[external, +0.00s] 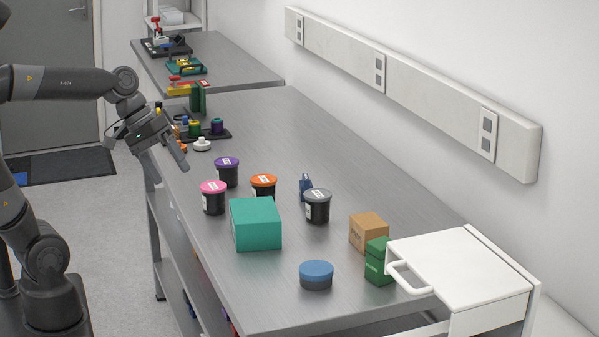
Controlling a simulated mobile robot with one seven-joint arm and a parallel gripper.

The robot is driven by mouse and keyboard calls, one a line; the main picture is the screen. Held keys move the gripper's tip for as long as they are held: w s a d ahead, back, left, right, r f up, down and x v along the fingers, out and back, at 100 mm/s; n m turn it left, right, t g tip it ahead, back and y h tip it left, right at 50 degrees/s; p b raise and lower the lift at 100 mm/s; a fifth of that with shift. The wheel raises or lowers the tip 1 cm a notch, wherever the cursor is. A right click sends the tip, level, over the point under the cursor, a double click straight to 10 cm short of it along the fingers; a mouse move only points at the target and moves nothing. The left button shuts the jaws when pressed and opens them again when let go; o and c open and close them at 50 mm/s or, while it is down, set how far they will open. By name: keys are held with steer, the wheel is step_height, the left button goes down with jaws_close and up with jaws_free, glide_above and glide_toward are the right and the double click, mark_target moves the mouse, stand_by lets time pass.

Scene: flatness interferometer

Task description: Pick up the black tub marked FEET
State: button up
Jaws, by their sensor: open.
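Several black tubs with coloured lids stand upright on the steel bench. One has a purple lid (227,173), one a pink lid (213,198), one an orange lid (263,188) and one a grey lid (317,207). Their white labels are too small to read, so I cannot tell which is marked FEET. The orange-lidded tub is partly hidden behind the teal box. My gripper (176,157) is open and empty above the bench's left edge, up and left of the tubs and apart from them.
The teal box (255,224) stands in front of the tubs. A small blue item (305,187) is beside the grey-lidded tub. A blue-lidded round container (316,275), cardboard box (369,232), green container (379,262) and white handled unit (460,268) are nearer. The wall is at right.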

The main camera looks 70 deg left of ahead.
steer(key=w+a+r+n+t+h, duration=0.1)
steer(key=w+a+n+t+h, duration=0.35)
steer(key=w+a+n, duration=1.05)
steer(key=s+a+n+t+y, duration=0.2)
steer(key=a+n+t+y, duration=0.45)
steer(key=a, duration=0.85)
steer(key=s+a+n+t+y, duration=0.25)
steer(key=a+n, duration=0.65)
steer(key=a, duration=0.6)
glide_toward(216, 164)
steer(key=shift+w+a+r+m+g, duration=0.2)
steer(key=shift+m+g, duration=0.05)
steer(key=shift+m, duration=0.2)
steer(key=shift+w+f, duration=0.15)
steer(key=shift+f, duration=0.1)
steer(key=w, duration=0.4)
steer(key=shift+w+a, duration=0.2)
steer(key=shift+w, duration=0.15)
steer(key=shift+w+a+r, duration=0.1)
steer(key=shift+w+a, duration=0.1)
steer(key=shift+w, duration=0.75)
steer(key=shift+w+a+f, duration=0.1)
steer(key=shift+w+a, duration=0.05)
steer(key=shift+w, duration=0.8)
steer(key=shift+w+a+r, duration=0.1)
steer(key=shift+w+a, duration=0.1)
steer(key=shift+w, duration=0.8)
